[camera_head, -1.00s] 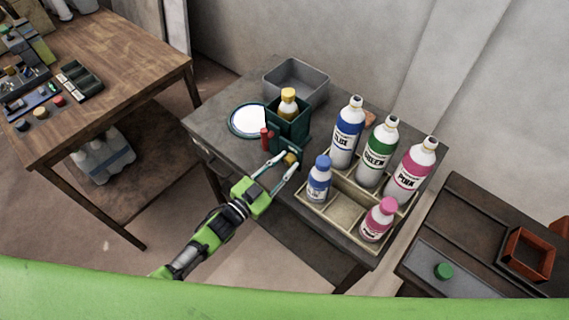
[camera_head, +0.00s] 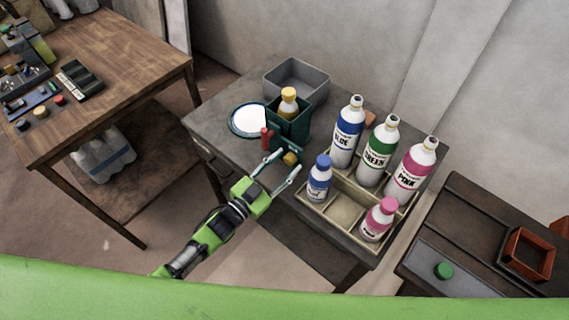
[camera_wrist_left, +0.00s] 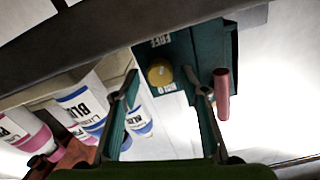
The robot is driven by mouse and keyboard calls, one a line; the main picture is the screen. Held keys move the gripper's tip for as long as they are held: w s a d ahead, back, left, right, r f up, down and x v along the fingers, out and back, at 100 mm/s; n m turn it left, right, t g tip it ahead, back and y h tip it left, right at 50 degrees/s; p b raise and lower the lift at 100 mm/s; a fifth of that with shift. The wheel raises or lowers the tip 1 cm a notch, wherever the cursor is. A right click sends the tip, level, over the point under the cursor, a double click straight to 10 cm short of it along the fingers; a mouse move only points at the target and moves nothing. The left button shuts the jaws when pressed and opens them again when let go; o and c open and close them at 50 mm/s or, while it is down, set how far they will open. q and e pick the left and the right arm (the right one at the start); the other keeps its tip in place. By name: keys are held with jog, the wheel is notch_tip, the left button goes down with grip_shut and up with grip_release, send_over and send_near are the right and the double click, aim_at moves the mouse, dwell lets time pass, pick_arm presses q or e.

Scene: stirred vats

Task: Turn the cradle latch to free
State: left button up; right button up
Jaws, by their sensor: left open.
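The dark teal cradle (camera_head: 290,124) stands on the grey table and holds a bottle with a yellow cap (camera_head: 288,96). Its latch is a small yellow knob (camera_head: 290,158) low on the front, and it also shows in the left wrist view (camera_wrist_left: 160,72). One label by the knob looks like FREE; another is too blurred to read surely. I cannot tell which way the knob points. My left gripper (camera_head: 288,161) is open, its fingertips either side of the knob and seemingly just short of it, with nothing held. My right gripper is out of view.
A red handle (camera_head: 267,139) sticks out beside the knob; it is close to one finger in the wrist view. A divided tray (camera_head: 316,207) with several bottles stands at right. A white round plate (camera_head: 248,120) and a grey bin (camera_head: 297,79) are near the cradle.

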pick_arm(q)
jog(key=v, duration=1.2)
jog(key=shift+f, duration=0.1)
